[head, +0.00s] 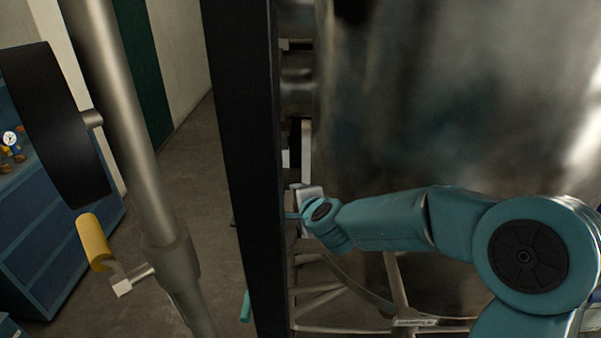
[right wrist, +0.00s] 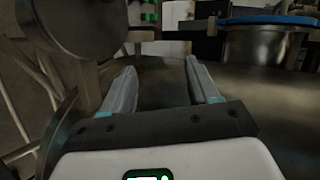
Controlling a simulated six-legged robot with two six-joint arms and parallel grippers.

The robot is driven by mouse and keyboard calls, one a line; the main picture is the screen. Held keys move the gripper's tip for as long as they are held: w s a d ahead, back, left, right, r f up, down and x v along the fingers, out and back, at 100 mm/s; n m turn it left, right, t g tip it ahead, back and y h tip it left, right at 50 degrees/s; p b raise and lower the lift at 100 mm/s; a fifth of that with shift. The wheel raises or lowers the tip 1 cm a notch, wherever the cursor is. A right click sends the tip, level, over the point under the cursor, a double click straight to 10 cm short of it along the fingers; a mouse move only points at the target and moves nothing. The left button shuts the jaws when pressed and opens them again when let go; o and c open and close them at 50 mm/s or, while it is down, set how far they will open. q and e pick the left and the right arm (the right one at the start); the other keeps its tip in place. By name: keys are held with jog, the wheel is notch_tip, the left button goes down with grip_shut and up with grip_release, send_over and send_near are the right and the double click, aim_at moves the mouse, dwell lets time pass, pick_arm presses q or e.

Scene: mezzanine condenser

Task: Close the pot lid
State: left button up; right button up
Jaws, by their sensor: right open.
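My right arm reaches in from the right of the head view, and its gripper (head: 306,199) is partly hidden behind a black upright post. In the right wrist view the two fingers of my right gripper (right wrist: 160,68) are apart, with nothing between them. A round vessel with a blue rim (right wrist: 268,19) and a dark metal body (right wrist: 258,48) stands beyond them at the upper right; it may be the pot. I cannot make out a lid for certain. A dark round disc (right wrist: 72,24) is at the upper left. My left gripper is not in view.
A large metal tank (head: 450,100) fills the right of the head view. The black post (head: 243,110) and a grey pipe (head: 120,100) stand upright. A black wheel-like disc (head: 50,120), a yellow handle (head: 94,243) and blue drawers (head: 60,235) are at the left. Bare floor (head: 190,190) lies between.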

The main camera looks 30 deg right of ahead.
notch_tip(320, 180, up, 19)
jog(key=shift+w+d, duration=0.25)
jog(key=shift+w, duration=0.1)
dwell(0.4)
jog(key=shift+w+f, duration=0.15)
